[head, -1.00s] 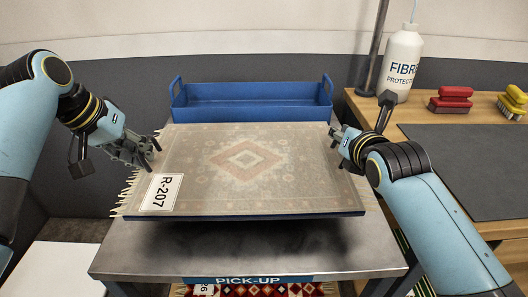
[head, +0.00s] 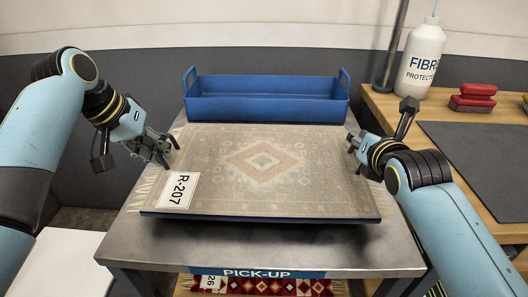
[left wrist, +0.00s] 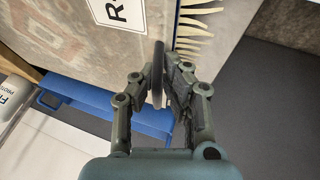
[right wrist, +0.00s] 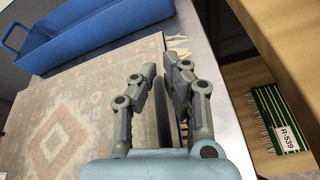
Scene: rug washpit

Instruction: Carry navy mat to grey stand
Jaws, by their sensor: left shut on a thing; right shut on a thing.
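The navy mat (head: 260,220) is a flat slab with a navy edge, and a faded patterned rug (head: 230,155) with an R-207 tag lies on it. The mat is level over the grey stand (head: 300,248), a metal table with a PICK-UP sign. I cannot tell if the mat touches its top. My left gripper (head: 166,150) is shut on the mat's left side, with a dark part between its fingers in the left wrist view (left wrist: 160,85). My right gripper (head: 357,150) is shut on the right side; its exact grip is partly hidden.
A blue tray (head: 265,108) stands behind the mat at the back of the stand. A wooden bench (head: 385,100) at right carries a white bottle (head: 420,62), a red brush (head: 473,98) and a dark pad (head: 485,160). Another rug (head: 265,285) shows below the stand.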

